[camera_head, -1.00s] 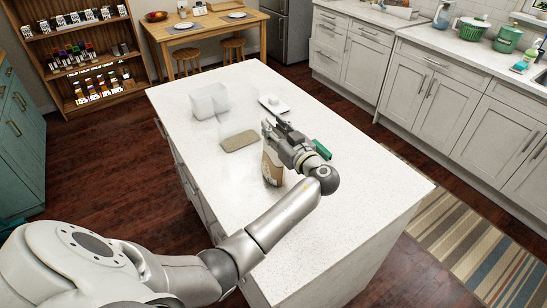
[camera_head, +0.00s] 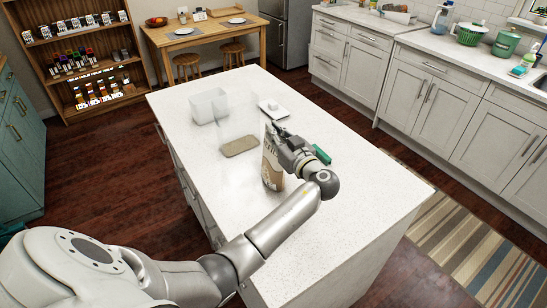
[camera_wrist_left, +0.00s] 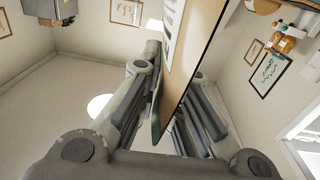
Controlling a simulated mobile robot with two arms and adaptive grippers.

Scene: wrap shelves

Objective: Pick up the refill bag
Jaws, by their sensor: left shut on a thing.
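The refill bag (camera_head: 271,167) is a brown and white pouch with dark lettering. It stands roughly upright at the middle of the white island; I cannot tell whether its base touches the top. My left gripper (camera_head: 279,140) comes over it from the right and is shut on its upper part. In the left wrist view the bag (camera_wrist_left: 186,62) shows as a tan panel with a pale edge between the two fingers (camera_wrist_left: 168,118). The gripper hides part of the bag. My right gripper is not in view.
On the island (camera_head: 330,210) a clear-sided holder with a brown base (camera_head: 240,146), a white container (camera_head: 207,105) and a white dish (camera_head: 274,109) stand behind the bag. A green object (camera_head: 321,154) lies right of the gripper. The island's front is clear.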

